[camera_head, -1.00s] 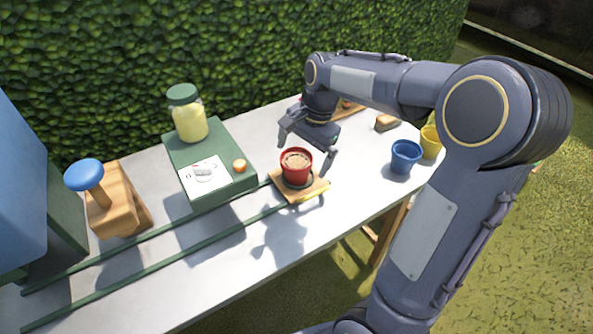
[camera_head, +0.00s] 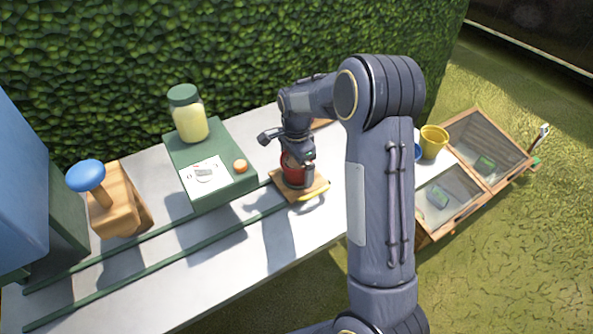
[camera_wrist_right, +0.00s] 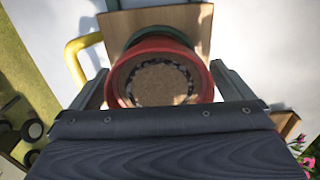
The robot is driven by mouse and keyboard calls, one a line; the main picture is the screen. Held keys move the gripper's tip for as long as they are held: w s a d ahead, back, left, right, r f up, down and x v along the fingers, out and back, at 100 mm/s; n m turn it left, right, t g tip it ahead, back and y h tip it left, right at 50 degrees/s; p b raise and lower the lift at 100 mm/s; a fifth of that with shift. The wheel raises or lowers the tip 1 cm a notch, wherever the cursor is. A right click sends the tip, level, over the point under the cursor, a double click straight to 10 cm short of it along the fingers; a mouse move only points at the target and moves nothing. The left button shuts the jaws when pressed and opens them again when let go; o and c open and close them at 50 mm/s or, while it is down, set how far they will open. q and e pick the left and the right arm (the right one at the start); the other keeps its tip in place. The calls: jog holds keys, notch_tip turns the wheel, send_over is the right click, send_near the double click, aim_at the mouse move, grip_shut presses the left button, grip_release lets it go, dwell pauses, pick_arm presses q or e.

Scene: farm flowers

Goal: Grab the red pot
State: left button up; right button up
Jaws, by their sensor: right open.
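The red pot (camera_head: 292,172), filled with brown soil, stands upright on a small wooden board (camera_head: 312,189) on the white table. My right gripper (camera_head: 290,152) is right over and around it and hides part of it in the head view. In the right wrist view the red pot (camera_wrist_right: 160,80) lies between the two open fingers of my right gripper (camera_wrist_right: 160,88), one on each side. I cannot tell whether the fingers touch it. My left gripper is not in view.
A green box (camera_head: 217,188) bears a jar (camera_head: 188,115), a card and a small orange thing (camera_head: 240,166). Two green rails run along the table. A yellow handle (camera_wrist_right: 82,52) sits beside the board. A yellow pot (camera_head: 433,141) and a partly hidden blue pot (camera_head: 418,152) stand at right.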

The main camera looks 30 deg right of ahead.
jog(key=shift+f, duration=0.1)
jog(key=c, duration=1.3)
jog(key=shift+o, duration=0.2)
